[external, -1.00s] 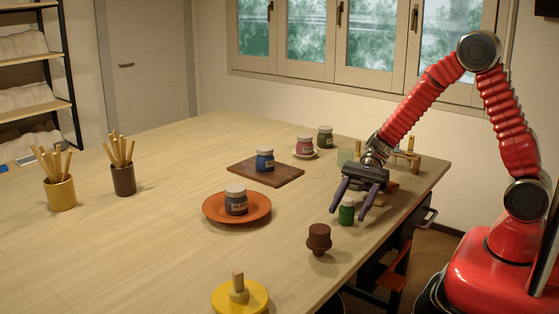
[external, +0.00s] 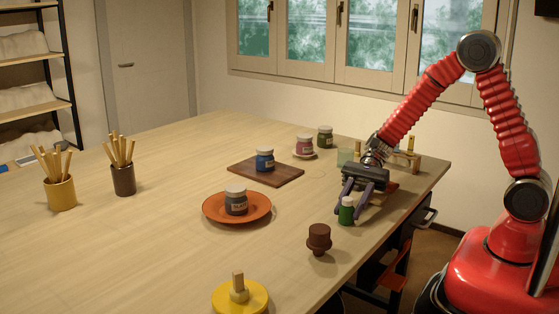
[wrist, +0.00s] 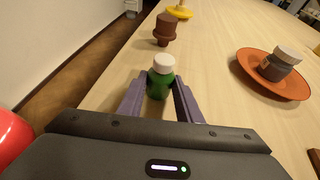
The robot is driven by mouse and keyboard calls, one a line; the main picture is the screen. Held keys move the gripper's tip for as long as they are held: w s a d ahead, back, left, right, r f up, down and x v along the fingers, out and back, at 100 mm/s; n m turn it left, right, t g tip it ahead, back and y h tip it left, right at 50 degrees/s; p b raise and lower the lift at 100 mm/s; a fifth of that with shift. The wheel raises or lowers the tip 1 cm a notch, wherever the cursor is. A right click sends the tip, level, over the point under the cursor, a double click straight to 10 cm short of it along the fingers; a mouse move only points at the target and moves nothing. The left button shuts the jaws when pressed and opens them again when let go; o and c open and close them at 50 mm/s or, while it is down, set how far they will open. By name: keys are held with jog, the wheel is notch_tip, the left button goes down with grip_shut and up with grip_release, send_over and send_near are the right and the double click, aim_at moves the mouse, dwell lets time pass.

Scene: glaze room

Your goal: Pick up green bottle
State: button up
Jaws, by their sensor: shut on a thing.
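The green bottle (external: 346,212) with a white cap stands upright on the table near its right edge. In the wrist view the bottle (wrist: 160,86) sits between the two purple fingers. My gripper (external: 350,205) is shut on the green bottle, one finger on each side of it. In the wrist view my gripper (wrist: 158,95) holds the bottle near the fingertips. The bottle's base looks to be at table height.
A brown stopper-like piece (external: 319,238) stands close in front of the bottle. An orange plate (external: 262,211) with a dark jar (external: 236,203) lies to the left. A wooden board (external: 287,175) with a blue jar (external: 264,160) is farther back. A yellow disc (external: 257,299) is at the front.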

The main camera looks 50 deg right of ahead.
notch_tip(320, 180, up, 10)
dwell(0.7)
jog(key=shift+a, duration=0.1)
dwell(0.5)
